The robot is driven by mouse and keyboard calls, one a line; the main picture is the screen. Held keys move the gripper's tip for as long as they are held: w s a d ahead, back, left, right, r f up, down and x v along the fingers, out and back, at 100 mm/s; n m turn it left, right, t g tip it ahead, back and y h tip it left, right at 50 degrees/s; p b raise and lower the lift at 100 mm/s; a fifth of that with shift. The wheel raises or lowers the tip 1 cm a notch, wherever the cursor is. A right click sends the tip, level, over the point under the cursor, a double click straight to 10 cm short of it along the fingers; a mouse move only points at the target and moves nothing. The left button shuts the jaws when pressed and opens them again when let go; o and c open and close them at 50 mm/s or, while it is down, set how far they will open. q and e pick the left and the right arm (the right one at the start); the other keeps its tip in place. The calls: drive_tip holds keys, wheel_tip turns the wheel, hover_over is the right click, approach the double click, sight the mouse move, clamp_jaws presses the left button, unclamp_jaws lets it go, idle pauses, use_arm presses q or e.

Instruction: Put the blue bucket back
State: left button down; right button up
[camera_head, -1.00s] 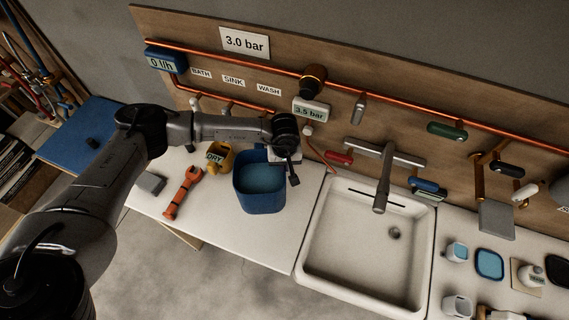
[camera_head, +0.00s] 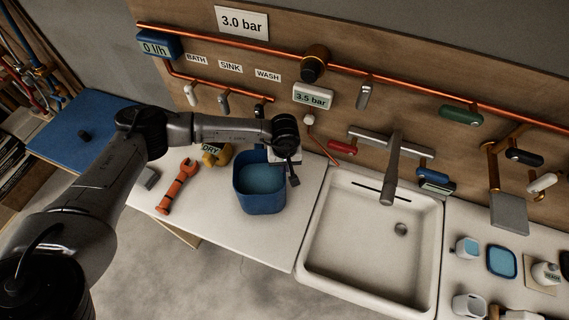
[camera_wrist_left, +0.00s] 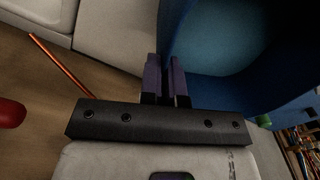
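The blue bucket (camera_head: 260,199) is upright above the pale counter (camera_head: 226,218), left of the sink. I cannot tell whether its base touches the counter. Its inside is lighter blue; whether it holds water is unclear. My left gripper (camera_head: 291,180) is at its right back rim. In the left wrist view my left fingers (camera_wrist_left: 166,80) are close together at the edge of the bucket wall (camera_wrist_left: 205,85), pinching it. The rim between the fingertips is mostly hidden. My right gripper is in neither view.
A yellow thing marked DRY (camera_head: 217,155) and an orange wrench (camera_head: 177,187) lie left of the bucket. The white sink (camera_head: 350,250) with its grey faucet (camera_head: 392,170) is to the right. Copper pipes (camera_head: 220,46) and valves line the back board. The counter's front left is clear.

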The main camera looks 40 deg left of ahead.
use_arm(q)
drive_tip(key=shift+f, duration=0.1)
idle(0.5)
drive_tip(key=shift+f+b, duration=0.4)
drive_tip(key=shift+b, duration=0.1)
drive_tip(key=c, duration=1.2)
unclamp_jaws()
drive_tip(key=shift+c, duration=0.2)
wheel_tip(320, 180, up, 14)
drive_tip(key=b, duration=0.1)
drive_tip(key=shift+f, duration=0.1)
